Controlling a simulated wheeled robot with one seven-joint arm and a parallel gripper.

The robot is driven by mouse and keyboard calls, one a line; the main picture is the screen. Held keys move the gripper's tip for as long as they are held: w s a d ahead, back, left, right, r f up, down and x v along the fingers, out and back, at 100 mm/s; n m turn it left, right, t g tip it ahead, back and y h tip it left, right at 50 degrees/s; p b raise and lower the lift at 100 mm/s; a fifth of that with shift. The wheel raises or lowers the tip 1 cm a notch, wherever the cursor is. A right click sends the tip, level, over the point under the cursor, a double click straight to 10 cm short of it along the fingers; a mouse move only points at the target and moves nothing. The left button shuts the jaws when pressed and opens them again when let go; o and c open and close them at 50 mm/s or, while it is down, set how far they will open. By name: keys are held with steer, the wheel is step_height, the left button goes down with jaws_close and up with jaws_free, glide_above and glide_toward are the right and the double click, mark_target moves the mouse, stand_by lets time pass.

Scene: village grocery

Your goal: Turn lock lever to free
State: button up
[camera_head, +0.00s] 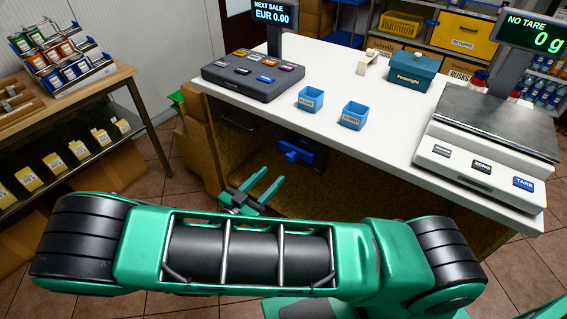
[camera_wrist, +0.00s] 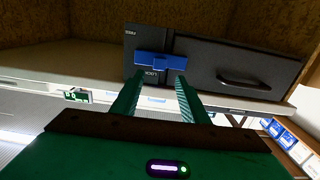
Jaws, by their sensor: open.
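The blue lock lever (camera_wrist: 161,62) sits on the front of a dark drawer unit (camera_wrist: 210,64) under the counter. In the wrist view its bar lies crosswise, with a "LOCK" label just below it and another small label at the unit's upper left. In the head view the lever (camera_head: 291,153) shows in shadow below the counter top. My gripper (camera_wrist: 156,82) is open and empty, with its fingers pointing at the lever. The fingertips appear just short of the bar; I cannot tell the exact gap. My gripper (camera_head: 268,185) also shows left of and below the lever in the head view.
The drawer's handle (camera_wrist: 243,80) is right of the lever in the wrist view. The white counter top (camera_head: 340,75) overhangs the unit and carries a till keypad (camera_head: 253,75), two blue cups and a scale (camera_head: 490,140).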

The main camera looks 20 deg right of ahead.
mark_target(288, 159)
steer(key=x, duration=0.8)
steer(key=shift+w+d, duration=0.15)
steer(key=shift+d, duration=0.1)
jaws_close()
